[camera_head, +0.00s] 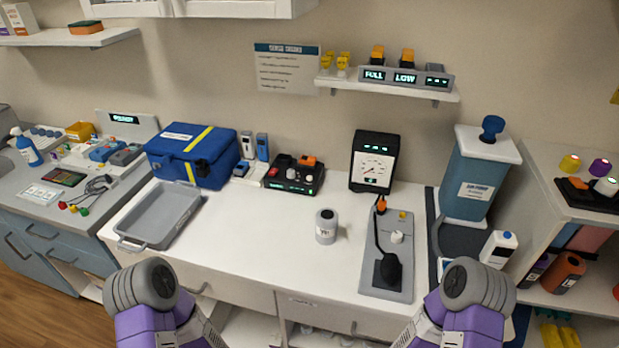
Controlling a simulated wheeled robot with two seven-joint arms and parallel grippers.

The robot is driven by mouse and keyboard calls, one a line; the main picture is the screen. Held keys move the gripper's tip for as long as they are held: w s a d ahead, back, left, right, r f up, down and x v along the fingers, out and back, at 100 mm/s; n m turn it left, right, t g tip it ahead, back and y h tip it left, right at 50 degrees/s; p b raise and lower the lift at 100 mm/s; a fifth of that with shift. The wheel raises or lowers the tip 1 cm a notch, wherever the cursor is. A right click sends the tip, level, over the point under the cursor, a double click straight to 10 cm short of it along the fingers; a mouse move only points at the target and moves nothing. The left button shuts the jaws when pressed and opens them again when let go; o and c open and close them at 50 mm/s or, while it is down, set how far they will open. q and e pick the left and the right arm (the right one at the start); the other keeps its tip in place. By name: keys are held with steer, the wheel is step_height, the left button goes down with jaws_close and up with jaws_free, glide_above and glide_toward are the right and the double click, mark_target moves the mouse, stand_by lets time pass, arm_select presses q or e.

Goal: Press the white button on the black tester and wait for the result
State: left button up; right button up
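A low black device (301,184) with a lit green display stands at the back middle of the white counter. It has red and orange parts on top and a small pale spot near its left end; whether that is a white button I cannot tell. Right of it stands an upright black device with a round white dial (373,168) and a dark display strip on top. A white knob (397,237) sits on a grey plate in front of the dial device. My two arms show at the bottom left and right; neither gripper is in view.
A grey tray (160,214) and blue case (194,154) are on the left. A grey-white canister (326,226) stands mid-counter. The grey plate (376,290) carries a black bulb and hose. A blue white-lidded container (478,180) stands right. The counter's front middle is clear.

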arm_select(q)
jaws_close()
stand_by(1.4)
